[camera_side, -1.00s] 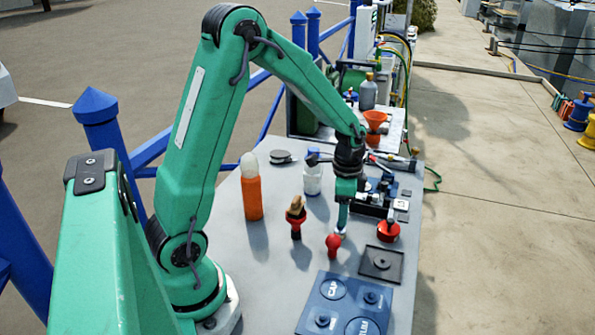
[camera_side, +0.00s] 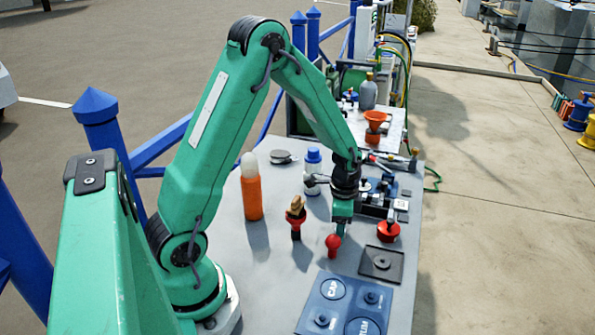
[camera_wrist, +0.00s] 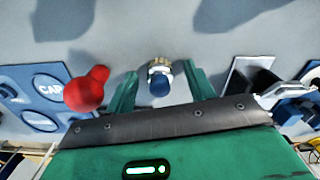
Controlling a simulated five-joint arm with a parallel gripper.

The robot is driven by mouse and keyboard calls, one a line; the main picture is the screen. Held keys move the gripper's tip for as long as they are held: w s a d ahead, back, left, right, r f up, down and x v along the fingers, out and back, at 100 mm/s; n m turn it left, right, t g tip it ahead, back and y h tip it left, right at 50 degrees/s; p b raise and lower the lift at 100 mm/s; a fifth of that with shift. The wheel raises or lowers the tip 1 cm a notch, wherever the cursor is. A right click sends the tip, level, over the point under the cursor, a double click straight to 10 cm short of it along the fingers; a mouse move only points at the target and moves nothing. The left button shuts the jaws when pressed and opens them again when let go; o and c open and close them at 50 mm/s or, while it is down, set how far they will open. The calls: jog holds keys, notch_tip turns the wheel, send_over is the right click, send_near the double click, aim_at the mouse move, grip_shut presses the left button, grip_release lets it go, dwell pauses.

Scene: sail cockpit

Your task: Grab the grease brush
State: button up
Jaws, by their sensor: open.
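A tan-topped red item (camera_side: 296,217), orange tube (camera_side: 251,195) and blue-capped bottle (camera_side: 313,183) stand left of my gripper. A red knob or cup (camera_side: 388,231) and dark square plate (camera_side: 381,263) lie right. The blue CAP tray (camera_side: 345,305) is in front.

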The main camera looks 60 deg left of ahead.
dwell(0.4)
jog(key=c, duration=1)
jog(key=shift+r, duration=0.15)
jog(key=shift+c, duration=0.3)
jog(key=shift+r, duration=0.55)
jog(key=r, duration=0.3)
jog(key=shift+d, duration=0.3)
jog(key=s+d+r, duration=0.3)
jog(key=d+r, duration=0.3)
jog(key=d, duration=0.4)
jog(key=shift+s+d+r, duration=0.2)
jog(key=shift+s+r, duration=0.1)
jog(key=shift+s, duration=0.1)
